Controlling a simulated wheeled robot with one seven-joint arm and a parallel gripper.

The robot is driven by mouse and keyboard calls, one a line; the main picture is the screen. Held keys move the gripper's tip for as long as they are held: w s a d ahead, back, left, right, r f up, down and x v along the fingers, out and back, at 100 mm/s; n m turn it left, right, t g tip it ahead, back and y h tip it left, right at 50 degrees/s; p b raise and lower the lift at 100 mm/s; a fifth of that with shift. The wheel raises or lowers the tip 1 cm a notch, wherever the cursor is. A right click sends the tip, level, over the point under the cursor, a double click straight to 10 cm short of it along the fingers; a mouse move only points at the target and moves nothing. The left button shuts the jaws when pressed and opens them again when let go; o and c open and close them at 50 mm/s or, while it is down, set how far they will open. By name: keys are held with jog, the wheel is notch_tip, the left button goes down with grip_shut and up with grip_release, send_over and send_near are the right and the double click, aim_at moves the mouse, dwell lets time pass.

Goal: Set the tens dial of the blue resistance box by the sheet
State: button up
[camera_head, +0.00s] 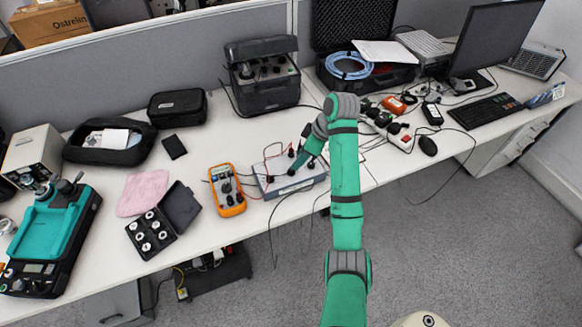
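A low grey-blue box (274,187) with dark knobs and red and black leads sits near the front edge of the desk, at mid-picture. It looks like the resistance box, but its dial markings are too small to read. My green arm comes over from the right, and my gripper (293,171) points down at the top of this box. The fingertips are tiny and dark against the knobs. I cannot tell whether they touch a dial or are open. A white sheet (384,53) lies on the open black case at the back.
An orange multimeter (228,190) stands close to the box's left. Leads hang over the front edge. A black cased instrument (266,92) is behind. A white power strip (402,139) and cables lie to the right. Bare desk shows between the multimeter and black instrument.

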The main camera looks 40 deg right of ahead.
aim_at(293, 172)
jog(key=shift+x, duration=3.75)
jog(key=shift+c, duration=0.6)
grip_shut()
